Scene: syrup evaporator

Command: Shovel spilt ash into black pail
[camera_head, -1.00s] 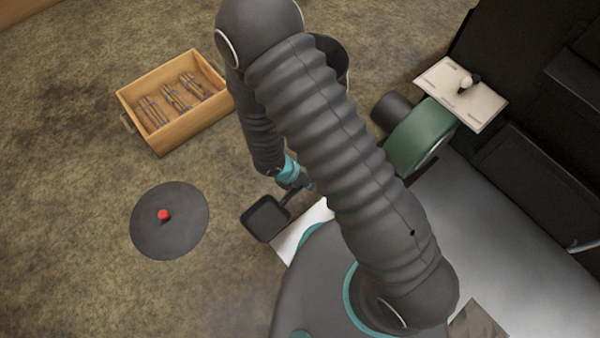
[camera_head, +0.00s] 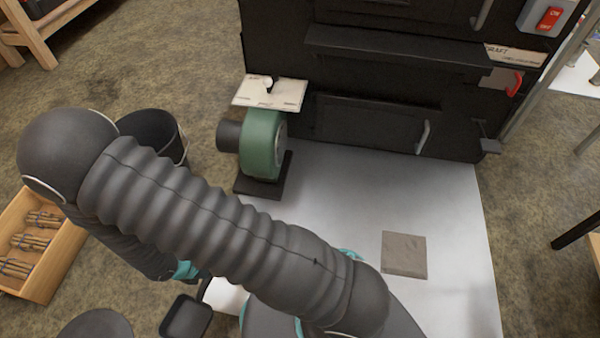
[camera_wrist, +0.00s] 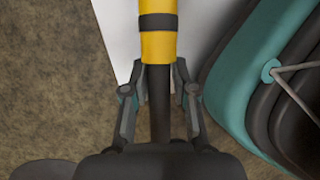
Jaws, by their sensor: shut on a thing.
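My gripper (camera_wrist: 158,95) is shut on the handle of a shovel (camera_wrist: 158,35); the handle has a yellow band with black rings in the wrist view. In the head view the shovel's dark square pan (camera_head: 186,316) shows at the bottom, below my arm, and looks empty. My arm mostly hides the gripper there. The black pail (camera_head: 150,128) stands on the ground at the upper left, partly behind my arm. A flat grey-brown square patch (camera_head: 404,255), perhaps the ash, lies on the metal sheet (camera_head: 450,220), to the right of my arm.
A green blower (camera_head: 262,145) with a card on top stands at the sheet's far left corner. The black evaporator (camera_head: 380,90) rises behind the sheet. A wooden crate (camera_head: 65,265) of sticks is at left. A dark round disc (camera_head: 97,325) is at lower left.

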